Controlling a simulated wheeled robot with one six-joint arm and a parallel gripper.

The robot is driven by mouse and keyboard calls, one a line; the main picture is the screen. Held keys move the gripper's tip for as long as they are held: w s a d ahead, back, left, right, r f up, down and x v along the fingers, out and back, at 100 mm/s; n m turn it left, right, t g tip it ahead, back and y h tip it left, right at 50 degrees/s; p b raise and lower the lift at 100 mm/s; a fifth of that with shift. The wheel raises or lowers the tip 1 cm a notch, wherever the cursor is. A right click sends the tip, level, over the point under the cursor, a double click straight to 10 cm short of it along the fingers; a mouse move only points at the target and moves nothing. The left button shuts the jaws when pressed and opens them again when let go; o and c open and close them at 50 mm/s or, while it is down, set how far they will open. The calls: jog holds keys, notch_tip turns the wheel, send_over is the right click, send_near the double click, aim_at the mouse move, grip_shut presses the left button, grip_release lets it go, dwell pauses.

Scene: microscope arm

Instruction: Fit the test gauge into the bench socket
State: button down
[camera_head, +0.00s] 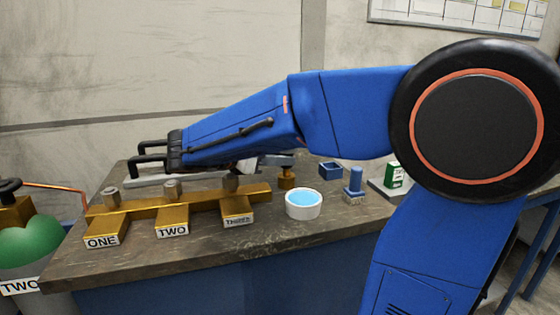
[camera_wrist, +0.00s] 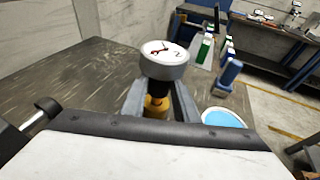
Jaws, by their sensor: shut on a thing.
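The test gauge (camera_wrist: 165,60) has a round white dial with a dark needle and stands face up on a black stem. My gripper (camera_wrist: 158,98) is shut on it, with a grey finger on each side of the stem. A brass piece (camera_wrist: 155,106) shows directly below the stem, between the fingers. In the head view, a brass fitting (camera_head: 287,180) stands on the bench just under my gripper (camera_head: 272,161), and seems to be the bench socket. I cannot tell whether the gauge's stem is inside it or above it. The dial is not clearly visible in the head view.
A brass manifold with blocks labelled ONE (camera_head: 103,240), TWO (camera_head: 172,229) and THREE (camera_head: 238,219) lies left of the fitting. A white bowl of blue liquid (camera_head: 304,212) stands close to its right. Beyond are a blue box (camera_head: 331,170) and a blue post (camera_head: 355,180).

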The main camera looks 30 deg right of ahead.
jog(key=shift+r, duration=0.55)
jog(key=shift+f, duration=0.9)
dwell(1.1)
jog(key=c, duration=1.3)
grip_release()
jog(key=w+v, duration=0.1)
jog(key=v, duration=1.6)
jog(key=shift+s+a, duration=0.25)
jog(key=shift+s, duration=0.2)
